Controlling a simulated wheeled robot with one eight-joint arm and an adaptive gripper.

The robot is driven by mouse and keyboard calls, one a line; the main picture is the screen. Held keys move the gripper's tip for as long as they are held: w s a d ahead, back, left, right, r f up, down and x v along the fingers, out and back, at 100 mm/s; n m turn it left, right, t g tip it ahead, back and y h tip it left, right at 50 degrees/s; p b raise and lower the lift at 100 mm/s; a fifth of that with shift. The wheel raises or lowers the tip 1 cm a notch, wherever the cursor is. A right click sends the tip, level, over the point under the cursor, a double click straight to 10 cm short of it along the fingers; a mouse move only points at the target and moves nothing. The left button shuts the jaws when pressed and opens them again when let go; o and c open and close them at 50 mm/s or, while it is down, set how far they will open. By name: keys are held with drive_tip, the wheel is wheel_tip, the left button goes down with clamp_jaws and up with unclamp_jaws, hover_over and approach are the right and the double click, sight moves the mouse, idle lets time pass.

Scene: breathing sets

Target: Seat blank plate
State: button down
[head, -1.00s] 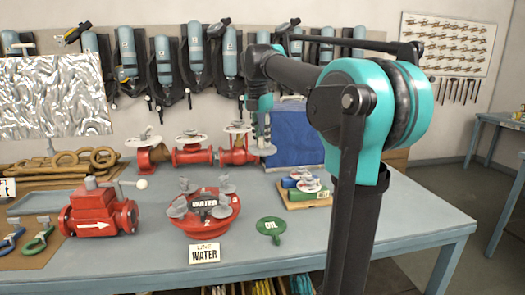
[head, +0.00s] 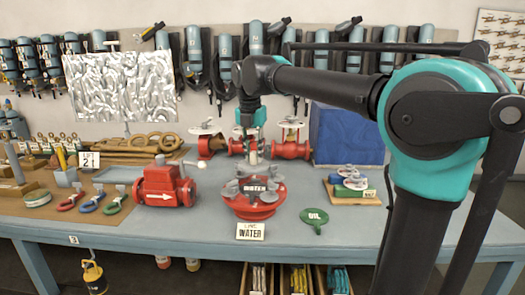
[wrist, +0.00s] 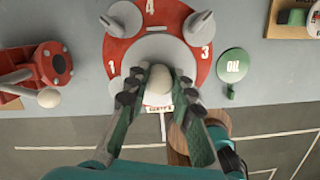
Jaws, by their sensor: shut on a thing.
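The red round flange (head: 254,207) with a WATER label stands on the table, with several grey wing nuts around its rim. In the wrist view the flange (wrist: 176,12) shows painted numbers 1, 4 and 3 and two wing nuts (wrist: 200,27). My gripper (wrist: 158,82) is shut on a pale rounded knob (wrist: 158,88). A light grey disc (wrist: 160,50), apparently the blank plate, lies just beyond the knob over the flange's middle. In the head view my gripper (head: 248,150) points down above the flange. Whether the disc touches the flange, I cannot tell.
A green OIL plate (head: 314,217) lies right of the flange, and a red valve (head: 166,186) with a white-knobbed lever stands left. Red pipe fittings (head: 290,143) and a blue box (head: 346,133) are behind. A LINE WATER card (head: 251,231) is in front.

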sight(254, 164)
drive_tip(key=shift+f, duration=0.1)
drive_tip(key=shift+f, duration=2.8)
drive_tip(key=shift+f, duration=1.15)
drive_tip(key=c, duration=1.2)
unclamp_jaws()
drive_tip(key=r, duration=0.4)
drive_tip(key=s+r, duration=0.1)
drive_tip(key=r, duration=0.7)
drive_tip(key=shift+s+a, duration=0.25)
drive_tip(key=shift+s, duration=0.1)
